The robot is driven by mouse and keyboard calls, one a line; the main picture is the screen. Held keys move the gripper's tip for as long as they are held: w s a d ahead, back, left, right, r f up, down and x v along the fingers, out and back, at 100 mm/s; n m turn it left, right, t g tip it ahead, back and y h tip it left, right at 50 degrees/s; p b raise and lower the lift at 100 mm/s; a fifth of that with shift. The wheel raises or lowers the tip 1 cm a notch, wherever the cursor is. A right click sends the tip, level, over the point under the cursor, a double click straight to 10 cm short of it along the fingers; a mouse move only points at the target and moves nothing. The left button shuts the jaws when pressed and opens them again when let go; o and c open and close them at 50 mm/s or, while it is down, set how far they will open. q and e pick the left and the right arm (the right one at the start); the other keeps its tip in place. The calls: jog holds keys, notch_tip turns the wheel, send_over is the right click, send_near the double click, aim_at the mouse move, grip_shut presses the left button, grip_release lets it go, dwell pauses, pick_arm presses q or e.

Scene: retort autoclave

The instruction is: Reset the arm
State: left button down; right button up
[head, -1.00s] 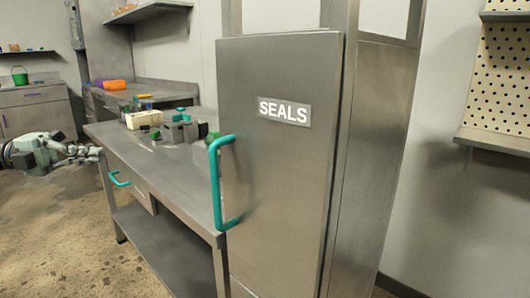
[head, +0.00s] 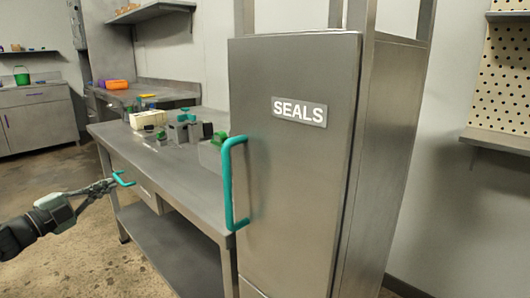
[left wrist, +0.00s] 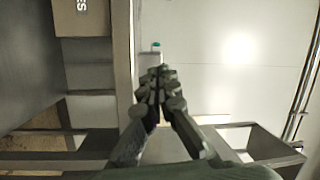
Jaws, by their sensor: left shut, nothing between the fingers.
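My left gripper (head: 108,186) is at the left of the head view, low in front of the workbench and close to its teal drawer handle (head: 123,179). Whether it touches the handle I cannot tell. In the left wrist view the fingers (left wrist: 158,75) are together, with nothing seen between them. My right gripper is in neither view.
A tall steel cabinet (head: 290,190) labelled SEALS, with a teal handle (head: 229,185), stands shut at the centre right. The workbench (head: 165,165) holds a cream box (head: 148,119) and several green and grey parts. Bare floor (head: 60,170) lies left of the bench.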

pick_arm(q)
jog(key=s+a+f+n+g+y, duration=0.1)
jog(key=s+a+f+n+y, duration=0.2)
jog(key=s+f+n+y, duration=0.45)
jog(key=s+a+f+n+g+y, duration=0.25)
jog(key=a+f+y, duration=0.2)
jog(key=f, duration=0.55)
jog(key=s+a+f+n+g+y, duration=0.15)
jog(key=s+f+g, duration=0.3)
jog(key=s, duration=0.75)
jog(key=s+f+n+g+y, duration=0.25)
jog(key=s+f+g, duration=0.2)
jog(key=s, duration=0.65)
jog(key=s+d+f+n+h, duration=0.1)
jog(key=d+f, duration=0.3)
jog(key=d, duration=0.4)
jog(key=s+d+f+n+g+h, duration=0.1)
jog(key=s+d+f+n+h, duration=0.1)
jog(key=d+f, duration=0.3)
jog(key=s+d+f+n+h, duration=0.2)
jog(key=s+d+f, duration=0.2)
jog(key=d, duration=0.6)
jog(key=shift+d+f, duration=0.35)
jog(key=shift+s, duration=0.1)
